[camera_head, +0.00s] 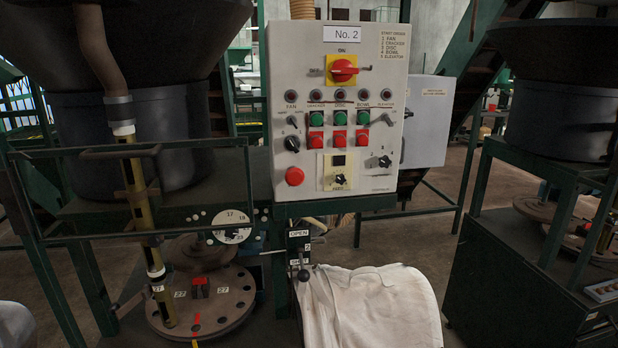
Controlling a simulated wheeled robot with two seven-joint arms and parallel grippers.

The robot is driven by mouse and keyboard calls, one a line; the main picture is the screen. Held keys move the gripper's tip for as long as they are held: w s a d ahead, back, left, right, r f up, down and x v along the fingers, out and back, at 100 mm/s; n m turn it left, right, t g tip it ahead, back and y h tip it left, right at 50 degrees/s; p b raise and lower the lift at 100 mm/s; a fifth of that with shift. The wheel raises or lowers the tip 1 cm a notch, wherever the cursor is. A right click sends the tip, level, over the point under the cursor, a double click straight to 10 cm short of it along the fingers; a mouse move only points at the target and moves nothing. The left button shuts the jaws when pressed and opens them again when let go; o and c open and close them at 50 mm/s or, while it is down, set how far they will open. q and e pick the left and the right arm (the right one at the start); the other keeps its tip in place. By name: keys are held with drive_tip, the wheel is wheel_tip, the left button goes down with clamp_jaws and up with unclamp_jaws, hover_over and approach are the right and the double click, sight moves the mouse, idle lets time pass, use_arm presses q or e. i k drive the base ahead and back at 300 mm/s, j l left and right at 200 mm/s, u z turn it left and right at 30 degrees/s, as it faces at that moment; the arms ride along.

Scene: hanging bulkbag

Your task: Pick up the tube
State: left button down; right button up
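The tube (137,195) is a long olive-yellow cylinder with dark marks, at the left of the head view. It stands slightly tilted, its upper end at a white collar under a brown pipe (98,45). Its lower end reaches the round brown disc (235,305), where small number labels show. A dark green frame bar crosses in front of its upper part. I cannot tell whether the tube is fixed to the pipe or the disc. Neither of my grippers is in view.
A grey control panel (280,100) marked "No. 2" stands in the middle. A white bulk bag (370,310) hangs below it, beside a lever marked OPEN. Green frame rails (55,255) surround the tube. A dark machine (500,270) stands at the right.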

sight(161, 290)
drive_tip(key=i+j+z, duration=0.2)
drive_tip(key=j, duration=0.55)
drive_tip(key=j+z, duration=0.2)
drive_tip(key=j, duration=0.55)
drive_tip(key=j+z, duration=0.25)
drive_tip(key=j, duration=0.5)
drive_tip(key=k+j+z, duration=0.2)
drive_tip(key=j, duration=0.6)
drive_tip(key=j+z, duration=0.2)
drive_tip(key=j, duration=0.55)
